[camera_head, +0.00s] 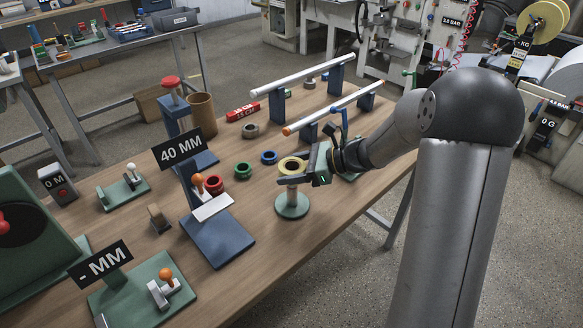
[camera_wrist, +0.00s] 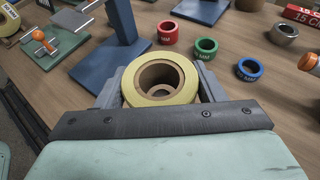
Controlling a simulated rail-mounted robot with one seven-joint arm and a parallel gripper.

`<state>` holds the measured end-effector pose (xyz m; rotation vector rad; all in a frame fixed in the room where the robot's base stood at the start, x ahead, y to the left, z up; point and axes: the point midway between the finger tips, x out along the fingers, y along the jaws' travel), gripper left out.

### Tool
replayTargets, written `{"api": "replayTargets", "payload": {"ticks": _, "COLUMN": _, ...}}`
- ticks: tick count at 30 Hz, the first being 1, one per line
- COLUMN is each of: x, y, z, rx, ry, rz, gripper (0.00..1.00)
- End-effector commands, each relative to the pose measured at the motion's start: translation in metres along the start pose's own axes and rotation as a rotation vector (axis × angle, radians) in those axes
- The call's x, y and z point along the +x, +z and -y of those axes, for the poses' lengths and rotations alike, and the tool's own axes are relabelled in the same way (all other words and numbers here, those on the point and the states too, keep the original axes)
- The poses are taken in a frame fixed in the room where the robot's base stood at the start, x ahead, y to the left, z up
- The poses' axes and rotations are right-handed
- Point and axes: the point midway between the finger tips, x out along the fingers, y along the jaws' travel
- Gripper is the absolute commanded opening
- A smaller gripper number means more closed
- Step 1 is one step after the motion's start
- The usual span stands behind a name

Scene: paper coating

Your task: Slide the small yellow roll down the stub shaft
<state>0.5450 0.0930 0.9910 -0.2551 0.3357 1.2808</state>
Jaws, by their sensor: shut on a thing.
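The small yellow roll (camera_head: 293,165) has a brown core and is held level at the top of the stub shaft (camera_head: 292,194). The shaft is a grey post on a round green base (camera_head: 292,208) that stands on the bench. My gripper (camera_head: 294,178) is shut on the roll, with one finger on each side; this also shows in the wrist view, around the roll (camera_wrist: 135,84). Through the core I see a round, paler shape low inside, seemingly the shaft's top. I cannot tell how far the shaft reaches into the core.
Red (camera_head: 214,184), green (camera_head: 243,170) and blue (camera_head: 269,157) rings lie to the left and behind. The blue stand with the 40 MM sign (camera_head: 181,148) is left of the shaft. Two raised rods (camera_head: 303,74) are behind. Bare bench lies in front of the green base.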

Motion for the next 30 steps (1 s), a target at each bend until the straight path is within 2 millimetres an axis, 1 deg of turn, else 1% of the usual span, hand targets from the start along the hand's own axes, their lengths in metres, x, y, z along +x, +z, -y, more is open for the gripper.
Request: {"api": "replayTargets", "payload": {"ticks": 30, "x": 0.01, "y": -0.025, "z": 0.0, "rx": 0.001, "ry": 0.0, "rz": 0.0, "gripper": 0.39}}
